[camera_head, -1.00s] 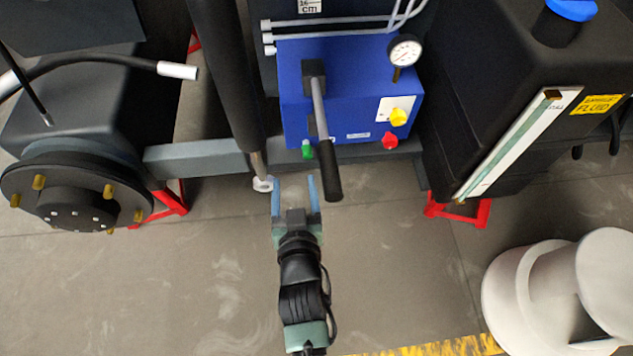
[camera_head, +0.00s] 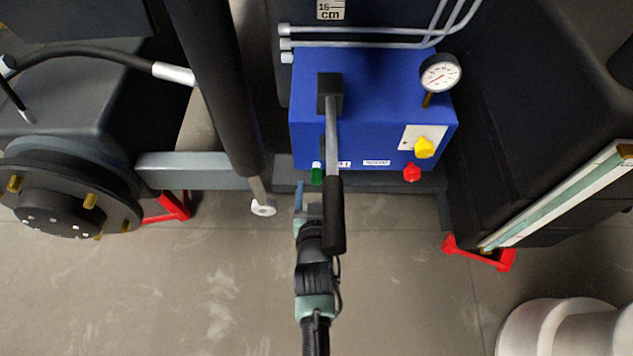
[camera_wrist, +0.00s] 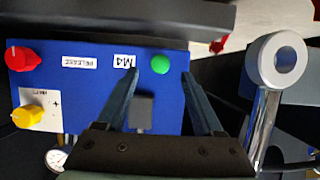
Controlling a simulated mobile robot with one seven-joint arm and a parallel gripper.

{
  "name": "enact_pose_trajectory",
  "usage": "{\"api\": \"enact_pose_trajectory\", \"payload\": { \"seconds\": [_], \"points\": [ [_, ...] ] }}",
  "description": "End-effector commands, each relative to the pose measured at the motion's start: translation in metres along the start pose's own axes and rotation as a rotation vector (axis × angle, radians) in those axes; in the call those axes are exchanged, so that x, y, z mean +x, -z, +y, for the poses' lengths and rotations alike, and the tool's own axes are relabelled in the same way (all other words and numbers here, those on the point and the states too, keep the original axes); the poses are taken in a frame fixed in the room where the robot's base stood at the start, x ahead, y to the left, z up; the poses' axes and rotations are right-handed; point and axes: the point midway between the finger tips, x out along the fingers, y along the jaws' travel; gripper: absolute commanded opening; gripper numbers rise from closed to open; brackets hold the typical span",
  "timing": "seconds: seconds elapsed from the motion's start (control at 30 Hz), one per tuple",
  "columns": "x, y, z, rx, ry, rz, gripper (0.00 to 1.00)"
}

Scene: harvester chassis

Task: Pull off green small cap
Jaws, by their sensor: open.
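The small green cap (camera_head: 317,173) sits at the lower left of the blue block's front face, beside the label. In the wrist view the green cap (camera_wrist: 160,64) shows end-on as a round disc, beside the M4 label. My gripper (camera_wrist: 160,75) is open and empty, with the cap framed between its two fingertips in that view. A gap to the cap seems to remain, but its depth is hard to judge. In the head view my gripper (camera_head: 310,198) is just below the cap, its right finger hidden behind the black lever handle.
The lever handle (camera_head: 334,215) hangs over my gripper. The blue block (camera_head: 375,100) also carries a yellow knob (camera_head: 424,148), a red knob (camera_head: 411,172) and a gauge (camera_head: 440,73). A cylinder rod with an eye end (camera_head: 263,208) is close left. Floor below is open.

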Motion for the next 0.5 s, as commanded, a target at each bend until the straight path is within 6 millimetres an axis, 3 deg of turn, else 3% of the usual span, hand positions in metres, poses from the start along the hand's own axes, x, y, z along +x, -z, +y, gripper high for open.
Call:
{"api": "enact_pose_trajectory", "payload": {
  "seconds": [0.2, 0.5],
  "points": [
    [0.031, -0.002, 0.000, 0.003, 0.000, 0.000, 0.69],
    [0.039, 0.000, 0.000, 0.001, -0.001, 0.000, 0.69]
  ]
}}
